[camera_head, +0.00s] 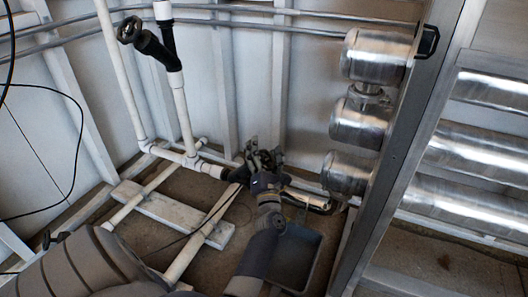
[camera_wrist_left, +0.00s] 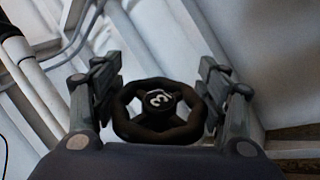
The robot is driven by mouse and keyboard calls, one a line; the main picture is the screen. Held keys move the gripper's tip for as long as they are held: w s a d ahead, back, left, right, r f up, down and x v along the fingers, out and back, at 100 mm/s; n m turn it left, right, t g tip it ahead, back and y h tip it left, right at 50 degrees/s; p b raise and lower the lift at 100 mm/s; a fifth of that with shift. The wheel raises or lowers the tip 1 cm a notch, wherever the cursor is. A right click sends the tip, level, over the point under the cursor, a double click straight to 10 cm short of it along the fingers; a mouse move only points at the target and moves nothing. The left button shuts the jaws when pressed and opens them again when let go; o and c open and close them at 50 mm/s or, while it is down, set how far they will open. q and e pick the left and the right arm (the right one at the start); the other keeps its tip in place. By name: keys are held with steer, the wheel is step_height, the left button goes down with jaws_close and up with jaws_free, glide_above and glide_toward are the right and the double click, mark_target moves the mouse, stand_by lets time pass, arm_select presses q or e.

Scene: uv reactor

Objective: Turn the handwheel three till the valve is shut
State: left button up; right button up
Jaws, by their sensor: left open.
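The handwheel three (camera_wrist_left: 158,128) is a dark, lobed wheel with a white "3" on its hub. In the left wrist view it sits between the two fingers of my left gripper (camera_wrist_left: 158,92). The fingers are spread, one on each side of the rim. I cannot tell whether either one touches it. In the head view my left gripper (camera_head: 263,160) is low near the back wall, above the floor pipes, and largely hides the wheel. My right gripper is not in view.
Another dark handwheel (camera_head: 130,30) is on a black valve at upper left, on a white pipe (camera_head: 182,112). Shiny metal cylinders (camera_head: 375,55) stand to the right beside a metal frame post (camera_head: 400,165). A grey tray (camera_head: 295,256) lies on the floor. White pipes and a plank (camera_head: 170,212) cross the floor.

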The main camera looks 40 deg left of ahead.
arm_select(q)
steer(key=shift+w+a+r, duration=0.15)
steer(key=shift+w+a, duration=0.15)
steer(key=shift+c, duration=0.6)
steer(key=c, duration=0.9)
steer(key=shift+c, duration=0.2)
